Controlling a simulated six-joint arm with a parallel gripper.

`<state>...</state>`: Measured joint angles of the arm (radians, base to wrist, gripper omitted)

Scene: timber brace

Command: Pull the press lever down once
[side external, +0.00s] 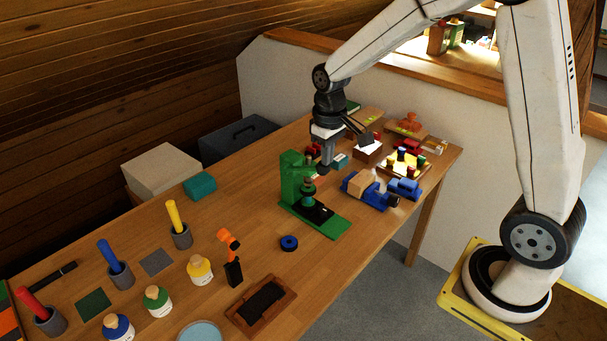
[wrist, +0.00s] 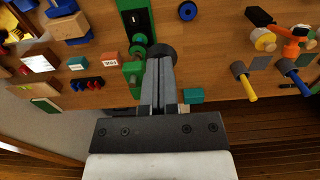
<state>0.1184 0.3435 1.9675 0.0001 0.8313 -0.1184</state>
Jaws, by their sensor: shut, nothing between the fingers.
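The green press (side external: 291,180) stands upright on the table, with a dark plate on its green base. It also shows in the wrist view (wrist: 132,71), partly hidden by my fingers. My gripper (side external: 324,168) points down close to the press head, on its right side in the side view. In the wrist view the fingers of my gripper (wrist: 158,64) are together and empty. A dark round piece (wrist: 161,50) shows at the fingertips; it may be the lever's knob, but I cannot tell whether they touch. The rest of the lever is hard to make out.
A blue vise (side external: 370,190) holding a wooden block stands right of the press. A blue ring (side external: 289,243) lies in front. An orange-and-black tool (side external: 231,258) and several bottles stand further left. A teal box (side external: 199,186) sits behind. Table around the ring is clear.

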